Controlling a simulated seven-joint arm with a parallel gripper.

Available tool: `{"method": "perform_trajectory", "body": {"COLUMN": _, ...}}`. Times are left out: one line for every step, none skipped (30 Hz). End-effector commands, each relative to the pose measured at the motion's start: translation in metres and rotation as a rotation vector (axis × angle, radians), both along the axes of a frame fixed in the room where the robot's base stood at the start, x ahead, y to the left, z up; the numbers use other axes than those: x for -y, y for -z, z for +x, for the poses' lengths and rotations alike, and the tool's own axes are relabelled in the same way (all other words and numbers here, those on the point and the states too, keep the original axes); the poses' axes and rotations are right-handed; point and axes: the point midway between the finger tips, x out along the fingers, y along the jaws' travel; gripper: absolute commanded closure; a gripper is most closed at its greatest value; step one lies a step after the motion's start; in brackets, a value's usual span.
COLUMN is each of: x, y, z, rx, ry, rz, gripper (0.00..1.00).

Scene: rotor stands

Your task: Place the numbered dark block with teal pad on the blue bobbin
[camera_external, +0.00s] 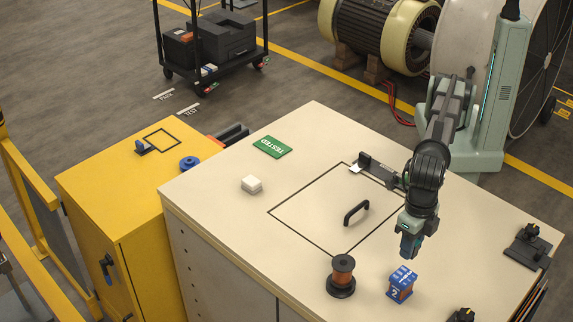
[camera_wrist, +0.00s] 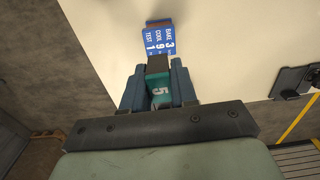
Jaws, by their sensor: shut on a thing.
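My gripper (camera_external: 409,246) is above the pale bench top, pointing down, shut on a small block. In the wrist view, the block (camera_wrist: 158,66) shows a dark part and a teal pad (camera_wrist: 161,92) with a white 5 between the fingers (camera_wrist: 158,85). In the external view the block is mostly hidden by the fingers. The blue bobbin (camera_external: 401,285), with a copper-brown winding and a white 2, stands on the bench just below the gripper in the picture. Its lettered blue face also shows in the wrist view (camera_wrist: 160,43), just beyond the block. The block appears apart from it.
A dark spool with copper winding (camera_external: 342,276) stands left of the blue bobbin. A black handle (camera_external: 356,212) rises from the outlined panel. Black fixtures (camera_external: 528,248) stand near the right edge. A white block (camera_external: 251,184) and green TESTED plate (camera_external: 272,147) lie farther left.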

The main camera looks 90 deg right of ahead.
Motion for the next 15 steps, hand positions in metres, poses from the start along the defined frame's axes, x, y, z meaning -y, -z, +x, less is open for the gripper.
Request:
{"method": "perform_trajectory", "body": {"x": 0.001, "y": 0.011, "z": 0.000, "rx": -0.001, "ry": 0.000, "rz": -0.002, "gripper": 1.00}}
{"method": "perform_trajectory", "body": {"x": 0.001, "y": 0.016, "z": 0.000, "rx": -0.001, "ry": -0.001, "rz": -0.002, "gripper": 1.00}}
{"method": "perform_trajectory", "body": {"x": 0.002, "y": 0.022, "z": -0.001, "rx": -0.001, "ry": -0.001, "rz": -0.002, "gripper": 1.00}}
{"method": "perform_trajectory", "body": {"x": 0.001, "y": 0.025, "z": 0.000, "rx": -0.001, "ry": -0.001, "rz": -0.002, "gripper": 1.00}}
{"method": "perform_trajectory", "body": {"x": 0.001, "y": 0.029, "z": 0.000, "rx": 0.000, "ry": -0.001, "rz": -0.001, "gripper": 1.00}}
{"method": "perform_trajectory", "body": {"x": 0.001, "y": 0.032, "z": 0.000, "rx": -0.001, "ry": -0.001, "rz": -0.001, "gripper": 1.00}}
{"method": "perform_trajectory", "body": {"x": 0.000, "y": 0.034, "z": 0.000, "rx": 0.000, "ry": -0.001, "rz": 0.000, "gripper": 1.00}}
{"method": "perform_trajectory", "body": {"x": 0.000, "y": 0.036, "z": 0.000, "rx": 0.000, "ry": -0.001, "rz": 0.000, "gripper": 1.00}}
{"method": "perform_trajectory", "body": {"x": 0.000, "y": 0.038, "z": 0.000, "rx": -0.001, "ry": -0.001, "rz": -0.001, "gripper": 1.00}}
{"method": "perform_trajectory", "body": {"x": 0.000, "y": 0.040, "z": 0.000, "rx": -0.001, "ry": -0.001, "rz": -0.001, "gripper": 1.00}}
{"method": "perform_trajectory", "body": {"x": 0.000, "y": 0.042, "z": 0.000, "rx": -0.001, "ry": -0.001, "rz": -0.001, "gripper": 1.00}}
{"method": "perform_trajectory", "body": {"x": 0.001, "y": 0.046, "z": 0.000, "rx": 0.000, "ry": -0.002, "rz": -0.001, "gripper": 1.00}}
{"method": "perform_trajectory", "body": {"x": 0.001, "y": 0.050, "z": 0.000, "rx": -0.001, "ry": -0.002, "rz": -0.002, "gripper": 1.00}}
{"method": "perform_trajectory", "body": {"x": 0.001, "y": 0.053, "z": 0.000, "rx": -0.001, "ry": -0.002, "rz": -0.002, "gripper": 1.00}}
{"method": "perform_trajectory", "body": {"x": 0.001, "y": 0.059, "z": 0.000, "rx": 0.000, "ry": -0.002, "rz": -0.001, "gripper": 1.00}}
